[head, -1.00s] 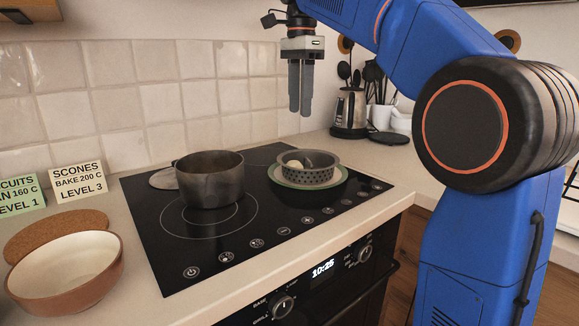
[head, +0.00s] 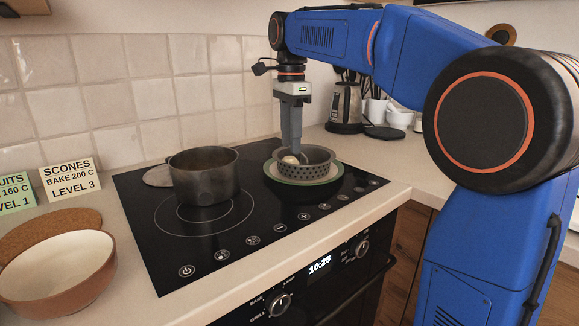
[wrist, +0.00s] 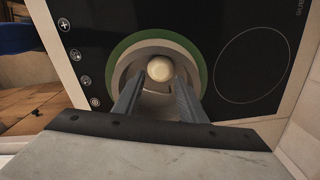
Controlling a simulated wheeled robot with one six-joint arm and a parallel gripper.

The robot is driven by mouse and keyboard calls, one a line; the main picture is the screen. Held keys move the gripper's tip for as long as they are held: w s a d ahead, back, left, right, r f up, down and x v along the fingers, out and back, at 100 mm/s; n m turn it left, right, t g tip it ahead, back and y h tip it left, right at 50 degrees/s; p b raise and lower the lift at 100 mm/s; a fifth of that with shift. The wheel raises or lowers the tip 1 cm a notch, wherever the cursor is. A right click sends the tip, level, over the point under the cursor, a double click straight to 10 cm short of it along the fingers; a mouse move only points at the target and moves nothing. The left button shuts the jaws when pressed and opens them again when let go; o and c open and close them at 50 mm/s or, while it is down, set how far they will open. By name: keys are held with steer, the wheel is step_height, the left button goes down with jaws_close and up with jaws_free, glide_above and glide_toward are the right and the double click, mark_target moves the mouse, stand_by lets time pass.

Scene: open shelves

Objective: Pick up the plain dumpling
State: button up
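The plain dumpling (wrist: 159,68) is a pale, round ball inside a grey perforated colander (head: 318,168). In the head view the dumpling (head: 289,160) shows at the colander's left side. My gripper (head: 292,150) points straight down, with its fingertips at the colander's rim height, over or just inside it. In the wrist view my gripper (wrist: 160,80) has its two fingers apart, with the dumpling between and just beyond the tips. I see no contact with the dumpling. The colander's floor is partly hidden by the fingers.
The colander stands on a green-rimmed plate (head: 331,178) on the black hob (head: 265,228). A dark pot (head: 204,178) stands to its left. A brown bowl (head: 60,268), cork mat (head: 45,228) and kettle (head: 345,108) are farther off. The tiled wall is behind.

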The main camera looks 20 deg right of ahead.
mark_target(290, 159)
steer(key=shift+a+f, duration=0.15)
steer(key=shift+f, duration=2.7)
steer(key=c, duration=0.5)
